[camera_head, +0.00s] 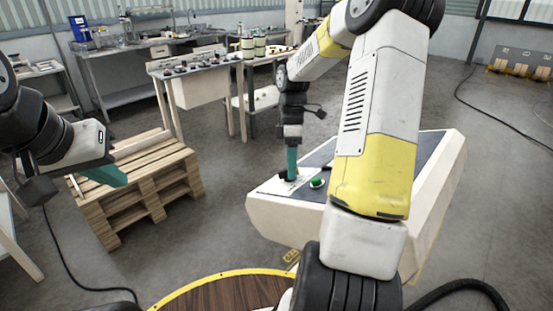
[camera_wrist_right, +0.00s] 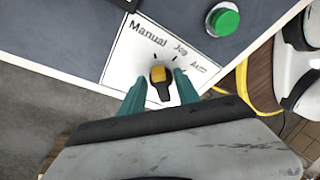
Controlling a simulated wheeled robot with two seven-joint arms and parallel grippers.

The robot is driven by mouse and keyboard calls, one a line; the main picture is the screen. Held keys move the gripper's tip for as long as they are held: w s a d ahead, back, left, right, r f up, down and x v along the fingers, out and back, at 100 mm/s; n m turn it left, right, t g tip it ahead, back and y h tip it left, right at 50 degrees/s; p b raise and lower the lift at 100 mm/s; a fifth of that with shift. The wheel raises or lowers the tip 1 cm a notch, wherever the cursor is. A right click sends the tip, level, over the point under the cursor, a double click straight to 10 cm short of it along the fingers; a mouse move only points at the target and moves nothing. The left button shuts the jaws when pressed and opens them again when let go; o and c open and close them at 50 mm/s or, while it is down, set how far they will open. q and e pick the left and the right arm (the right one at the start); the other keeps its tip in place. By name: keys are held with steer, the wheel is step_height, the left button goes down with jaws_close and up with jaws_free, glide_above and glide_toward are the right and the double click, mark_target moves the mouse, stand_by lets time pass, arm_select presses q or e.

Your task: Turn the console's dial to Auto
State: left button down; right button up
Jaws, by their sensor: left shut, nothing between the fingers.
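The console (camera_head: 430,185) is a pale, dark-topped desk below my right arm. Its dial (camera_wrist_right: 160,78) is a yellow and black knob on a white plate (camera_wrist_right: 125,58) marked Manual, Jog and Auto. The knob stands nearly upright in the right wrist view, and I cannot tell exactly which mark it points to. My right gripper (camera_wrist_right: 161,84) has its teal fingers on either side of the dial, with white plate showing between knob and fingers. In the head view this gripper (camera_head: 292,176) points down at the console's left end. My left gripper (camera_head: 122,180) is shut and empty, left of the console.
A green button (camera_head: 317,183) is right of the dial; it also shows in the right wrist view (camera_wrist_right: 224,19). A wooden pallet stack (camera_head: 150,195) stands below and beyond my left gripper. Workbenches (camera_head: 135,58) line the back. A black cable (camera_head: 58,255) lies on the floor.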

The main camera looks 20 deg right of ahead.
steer(key=shift+s+f, duration=0.1)
steer(key=shift+f, duration=0.2)
jaws_close()
